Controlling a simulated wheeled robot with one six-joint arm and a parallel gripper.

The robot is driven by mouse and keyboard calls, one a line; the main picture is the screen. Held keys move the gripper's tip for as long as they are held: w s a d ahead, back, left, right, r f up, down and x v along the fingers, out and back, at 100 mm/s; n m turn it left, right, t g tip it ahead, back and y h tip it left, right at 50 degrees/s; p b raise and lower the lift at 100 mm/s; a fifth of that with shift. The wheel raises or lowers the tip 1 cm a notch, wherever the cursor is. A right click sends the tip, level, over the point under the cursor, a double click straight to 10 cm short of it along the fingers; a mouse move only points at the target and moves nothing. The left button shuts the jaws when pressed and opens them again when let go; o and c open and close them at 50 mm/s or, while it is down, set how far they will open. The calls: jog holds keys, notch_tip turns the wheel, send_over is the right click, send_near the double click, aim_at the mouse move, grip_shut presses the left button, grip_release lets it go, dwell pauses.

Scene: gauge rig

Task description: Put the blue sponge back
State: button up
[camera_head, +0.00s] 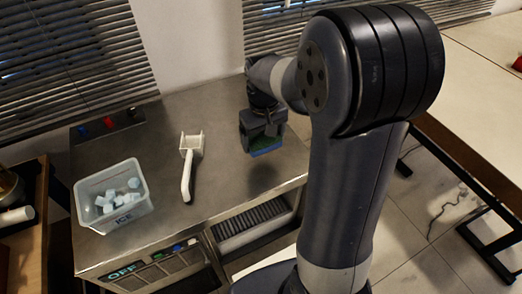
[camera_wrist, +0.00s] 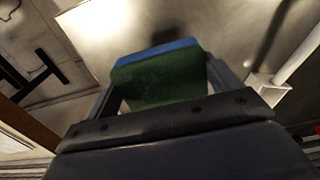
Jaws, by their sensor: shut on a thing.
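The blue sponge (camera_head: 265,152) has a green face and is held by my gripper (camera_head: 263,138), above the right part of the steel counter (camera_head: 225,115). In the head view mainly its blue and green lower edge shows below the jaws. In the wrist view the sponge (camera_wrist: 158,82) sits between the two fingers of my gripper (camera_wrist: 162,85), its green face toward the camera and its blue layer along the far edge. A dark shadow lies on the counter below, and the sponge looks clear of the surface. I cannot tell which spot is the sponge's own place.
A clear bin (camera_head: 118,212) marked ICE holds several pale cubes at the counter's front left. A white scoop (camera_head: 188,172) lies in the middle. A dark panel with coloured buttons (camera_head: 108,124) is at the back left. A slatted opening (camera_head: 252,222) is in the counter's front.

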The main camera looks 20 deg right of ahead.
aim_at(264, 162)
notch_tip(264, 162, down, 7)
jog(key=shift+f, duration=0.15)
dwell(0.4)
jog(key=shift+f, duration=0.2)
jog(key=o, duration=0.7)
jog(key=shift+r, duration=0.1)
jog(key=r, duration=1.2)
jog(key=shift+s+a+r, duration=0.1)
jog(key=shift+s+r, duration=0.05)
jog(key=shift+s, duration=0.05)
